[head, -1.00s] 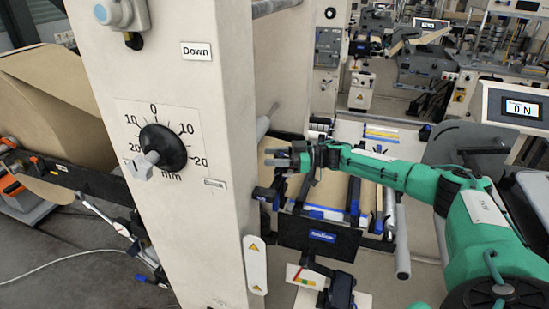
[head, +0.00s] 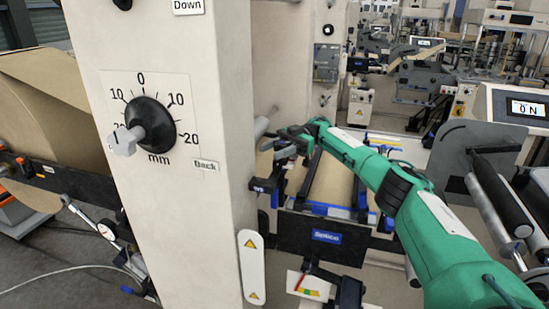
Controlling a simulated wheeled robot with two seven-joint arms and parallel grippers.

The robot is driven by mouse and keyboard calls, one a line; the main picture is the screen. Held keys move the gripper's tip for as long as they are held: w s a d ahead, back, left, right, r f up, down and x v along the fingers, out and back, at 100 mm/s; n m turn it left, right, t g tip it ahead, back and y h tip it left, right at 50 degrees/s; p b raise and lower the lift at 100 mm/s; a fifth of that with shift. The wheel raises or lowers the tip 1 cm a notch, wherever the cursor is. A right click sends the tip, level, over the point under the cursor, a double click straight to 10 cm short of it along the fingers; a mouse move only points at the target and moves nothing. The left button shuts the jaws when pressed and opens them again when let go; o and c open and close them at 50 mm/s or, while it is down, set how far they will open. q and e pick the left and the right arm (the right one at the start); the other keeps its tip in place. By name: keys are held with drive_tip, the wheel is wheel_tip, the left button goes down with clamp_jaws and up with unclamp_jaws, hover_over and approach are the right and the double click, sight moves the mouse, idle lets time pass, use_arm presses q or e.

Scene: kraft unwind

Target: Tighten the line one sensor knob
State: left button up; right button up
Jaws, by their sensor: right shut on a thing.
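My right gripper (head: 270,144) reaches in from the right on its green arm, beside the right edge of the cream machine post. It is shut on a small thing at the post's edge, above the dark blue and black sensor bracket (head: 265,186). The thing is too small and covered to make out clearly; it seems to be the sensor knob. My left gripper is not in view.
The cream post (head: 215,100) carries a black dial knob (head: 150,124) with a millimetre scale. A kraft roll (head: 50,95) is at the left. The splice table (head: 330,185) lies under my right arm. A display (head: 525,106) reads 0 N.

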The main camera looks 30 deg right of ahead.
drive_tip(key=shift+f, duration=0.3)
drive_tip(key=o, duration=1)
drive_tip(key=shift+w+d, duration=0.1)
drive_tip(key=shift+r, duration=0.2)
